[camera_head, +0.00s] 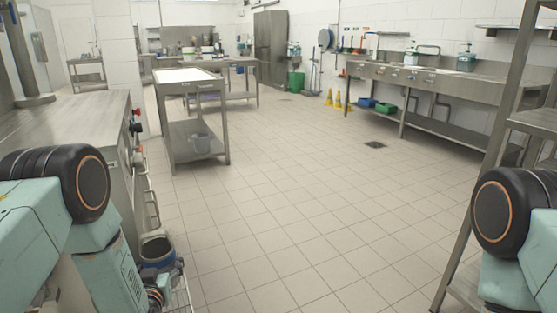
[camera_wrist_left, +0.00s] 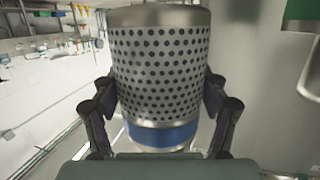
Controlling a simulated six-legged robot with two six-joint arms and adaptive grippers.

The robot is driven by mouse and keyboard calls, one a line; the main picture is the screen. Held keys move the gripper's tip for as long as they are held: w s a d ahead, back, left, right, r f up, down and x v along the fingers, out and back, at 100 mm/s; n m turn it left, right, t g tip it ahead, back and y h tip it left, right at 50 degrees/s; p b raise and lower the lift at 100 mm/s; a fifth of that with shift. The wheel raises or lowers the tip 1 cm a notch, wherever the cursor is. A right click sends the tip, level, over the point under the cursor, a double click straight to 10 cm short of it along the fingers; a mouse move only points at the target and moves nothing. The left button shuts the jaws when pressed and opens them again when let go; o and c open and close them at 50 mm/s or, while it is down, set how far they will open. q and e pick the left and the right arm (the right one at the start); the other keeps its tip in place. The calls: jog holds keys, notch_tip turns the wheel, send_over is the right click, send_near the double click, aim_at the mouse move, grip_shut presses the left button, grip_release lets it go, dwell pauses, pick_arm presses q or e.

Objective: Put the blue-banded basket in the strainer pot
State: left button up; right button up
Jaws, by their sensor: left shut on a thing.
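The blue-banded basket (camera_wrist_left: 158,75) fills the middle of the left wrist view. It is a perforated metal cylinder with a plain metal rim and a blue band. My left gripper (camera_wrist_left: 160,92) is shut on it, one finger on each side. In the head view an open, dark-mouthed container with blue below its rim (camera_head: 157,248) shows at the lower left, by the end of my left arm; it looks like this same basket. I cannot make out the strainer pot in either view. My right gripper is out of view.
A steel rack (camera_head: 468,215) stands at the right. The tiled floor (camera_head: 290,210) between is clear. A wheel-less steel table (camera_head: 190,75) stands further back.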

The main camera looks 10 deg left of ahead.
aim_at(174, 284)
pick_arm(q)
jog(key=s+d+m+h, duration=0.1)
jog(key=s+d+f+m+h, duration=0.1)
jog(key=d, duration=0.1)
jog(key=s+d+f+m+h, duration=0.1)
jog(key=s+d+h, duration=0.1)
jog(key=shift+t, duration=0.3)
jog(key=s+d+r+m+g+h+p, duration=0.2)
jog(key=s+d+r+m+h, duration=0.4)
jog(key=s+d+r+h, duration=0.4)
notch_tip(174, 284, up, 6)
jog(key=s+d+y+p, duration=0.1)
jog(key=s+d, duration=0.1)
jog(key=s, duration=0.1)
jog(key=shift+d+f+y, duration=0.2)
jog(key=shift+y, duration=0.1)
jog(key=shift+a, duration=0.1)
